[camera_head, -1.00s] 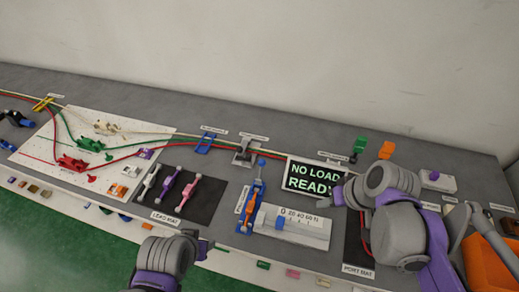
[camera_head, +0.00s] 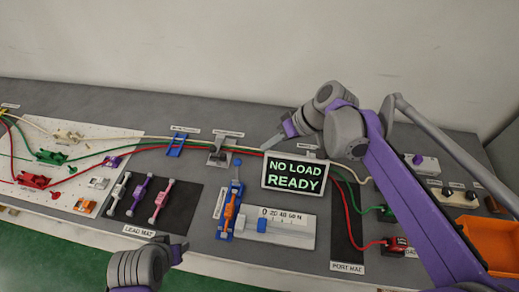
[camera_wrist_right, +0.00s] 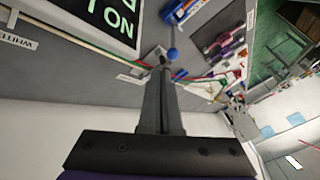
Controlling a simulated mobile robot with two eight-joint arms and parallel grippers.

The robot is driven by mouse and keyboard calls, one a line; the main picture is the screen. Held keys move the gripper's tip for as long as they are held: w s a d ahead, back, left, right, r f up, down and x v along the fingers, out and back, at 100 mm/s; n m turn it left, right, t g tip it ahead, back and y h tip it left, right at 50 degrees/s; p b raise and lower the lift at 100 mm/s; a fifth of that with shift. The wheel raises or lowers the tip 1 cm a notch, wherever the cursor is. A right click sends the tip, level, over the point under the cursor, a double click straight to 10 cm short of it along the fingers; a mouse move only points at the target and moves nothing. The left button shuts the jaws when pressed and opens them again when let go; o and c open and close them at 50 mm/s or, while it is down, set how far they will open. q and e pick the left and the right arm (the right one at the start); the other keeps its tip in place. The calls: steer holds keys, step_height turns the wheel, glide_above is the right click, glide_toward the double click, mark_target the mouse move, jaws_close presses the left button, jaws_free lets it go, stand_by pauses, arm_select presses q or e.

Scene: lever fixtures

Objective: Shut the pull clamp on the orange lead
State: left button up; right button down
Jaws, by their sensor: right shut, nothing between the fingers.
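The pull clamp (camera_head: 223,225) is a blue fixture on the grey bench, left of the force scale. The orange lead (camera_head: 229,210) lies in it. A blue lever with a ball knob (camera_head: 238,162) stands up at the clamp's far end; the knob also shows in the right wrist view (camera_wrist_right: 172,54). My right gripper (camera_head: 273,142) is shut and empty, above the bench and beyond the knob, to its right. Its closed fingers (camera_wrist_right: 163,70) point towards the knob in the right wrist view, apparently without touching it. My left gripper (camera_head: 183,247) is low at the bench's front edge, its finger opening unclear.
A display (camera_head: 295,175) reading NO LOAD READY stands right of the lever. The force scale (camera_head: 287,228) is in front of it. The lead mat (camera_head: 183,213) with several leads lies left. Grey metal (camera_head: 220,150) and blue (camera_head: 177,144) fixtures stand behind. An orange bin (camera_head: 490,243) is at right.

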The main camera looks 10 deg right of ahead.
glide_toward(237, 171)
steer(key=w+a+f, duration=0.1)
steer(key=w+f, duration=0.3)
steer(key=shift+b, duration=0.35)
